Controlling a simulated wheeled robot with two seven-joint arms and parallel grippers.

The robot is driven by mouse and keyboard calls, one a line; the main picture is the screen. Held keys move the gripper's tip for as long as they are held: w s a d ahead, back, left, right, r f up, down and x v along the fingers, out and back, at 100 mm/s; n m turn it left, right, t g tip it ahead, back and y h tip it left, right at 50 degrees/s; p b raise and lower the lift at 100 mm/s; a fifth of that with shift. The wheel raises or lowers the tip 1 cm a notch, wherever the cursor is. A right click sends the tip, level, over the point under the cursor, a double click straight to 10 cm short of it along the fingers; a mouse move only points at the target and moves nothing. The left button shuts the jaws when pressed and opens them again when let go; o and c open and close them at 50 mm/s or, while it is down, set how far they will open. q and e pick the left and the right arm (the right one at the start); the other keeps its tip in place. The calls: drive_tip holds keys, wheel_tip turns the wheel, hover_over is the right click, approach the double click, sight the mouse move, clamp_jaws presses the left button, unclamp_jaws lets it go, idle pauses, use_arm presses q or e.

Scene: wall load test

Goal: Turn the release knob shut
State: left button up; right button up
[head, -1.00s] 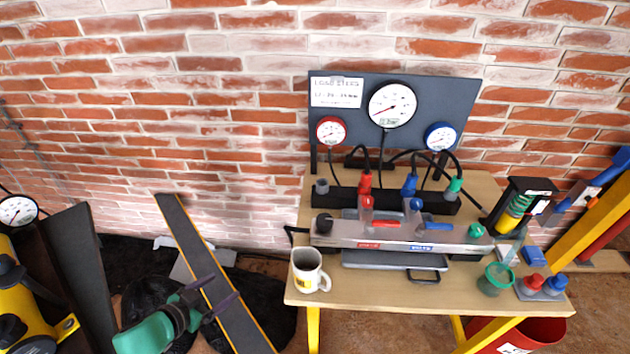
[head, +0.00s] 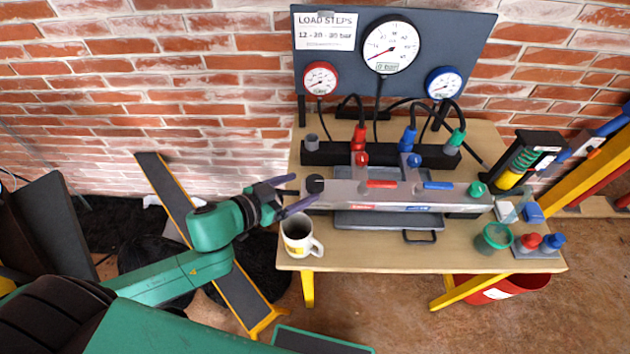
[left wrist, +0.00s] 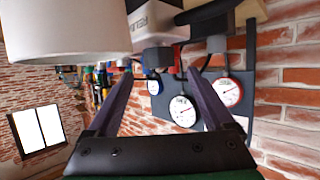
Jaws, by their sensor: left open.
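In the left wrist view a dark grey knob (left wrist: 158,58) shows ahead, between the finger lines. My left gripper (head: 303,189) is open, fingers pointing right, its tips just left of and around the knob's near side. The fingers also show in the left wrist view (left wrist: 159,75), apart, with nothing held. Whether they touch the knob I cannot tell. My right gripper is not in view.
A white mug (head: 298,236) stands just below the left fingers, and looms large in the left wrist view (left wrist: 65,30). The large gauge (head: 390,45) shows 0 bar. Hoses run behind.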

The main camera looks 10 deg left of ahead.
sight(313, 183)
use_arm(q)
drive_tip(key=x, duration=0.6)
drive_tip(key=shift+d+p, duration=0.1)
drive_tip(key=shift+p, duration=0.2)
clamp_jaws()
